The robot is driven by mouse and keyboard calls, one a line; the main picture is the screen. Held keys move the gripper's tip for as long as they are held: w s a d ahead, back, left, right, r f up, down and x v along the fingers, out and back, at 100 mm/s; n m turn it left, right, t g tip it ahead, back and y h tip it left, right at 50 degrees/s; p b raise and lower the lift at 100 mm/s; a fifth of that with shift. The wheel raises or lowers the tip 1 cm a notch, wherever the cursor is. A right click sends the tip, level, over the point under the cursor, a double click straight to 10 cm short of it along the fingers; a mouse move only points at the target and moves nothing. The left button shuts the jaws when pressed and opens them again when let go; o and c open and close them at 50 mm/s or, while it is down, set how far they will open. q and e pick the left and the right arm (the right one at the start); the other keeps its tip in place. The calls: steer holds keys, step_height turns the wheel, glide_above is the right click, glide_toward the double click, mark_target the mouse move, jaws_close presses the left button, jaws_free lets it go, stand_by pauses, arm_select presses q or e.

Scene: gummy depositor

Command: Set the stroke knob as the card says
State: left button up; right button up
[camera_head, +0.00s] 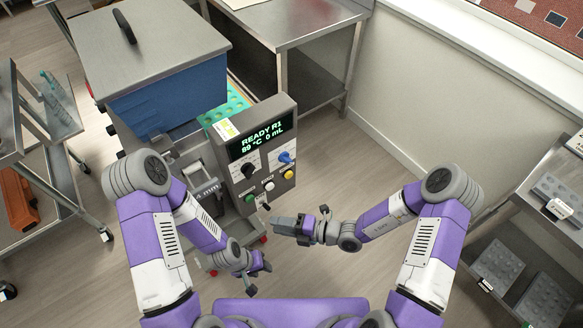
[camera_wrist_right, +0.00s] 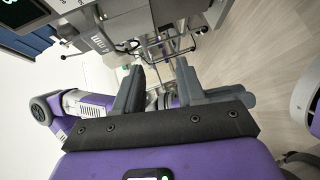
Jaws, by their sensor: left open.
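The depositor's control panel (camera_head: 262,150) is in the head view, its display reading "READY R1 89 °C 0 mL". It carries a black knob (camera_head: 247,170) and a blue knob (camera_head: 285,157); I cannot tell which knob is the stroke knob. A small card (camera_head: 227,129) sits at the panel's top left, its text too small to read. My right gripper (camera_head: 274,223) is below the panel, pointing left, apart from the knobs. In the right wrist view its fingers (camera_wrist_right: 160,68) are apart with nothing held. My left gripper (camera_head: 258,276) is lower, open and empty.
Green, white and yellow buttons line the panel below the knobs. A blue tank (camera_head: 165,100) with a grey lid stands behind left. A steel table (camera_head: 285,25) is at the back. Carts (camera_head: 45,130) stand left, and shelves with trays (camera_head: 497,262) right. Floor right of the panel is free.

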steer(key=w+d+r+m+t+h, duration=0.1)
steer(key=w+d+r+m+t, duration=0.15)
steer(key=w+m+t, duration=0.55)
steer(key=m+t+h, duration=0.3)
steer(key=m, duration=0.5)
glide_toward(288, 163)
steer(key=shift+h, duration=0.3)
steer(key=b+x, duration=0.2)
steer(key=x, duration=0.5)
steer(key=shift+w+a+r, duration=0.15)
steer(key=shift+r, duration=0.05)
steer(key=shift+w+a, duration=0.25)
steer(key=shift+w, duration=0.15)
steer(key=shift+c, duration=0.3)
jaws_close()
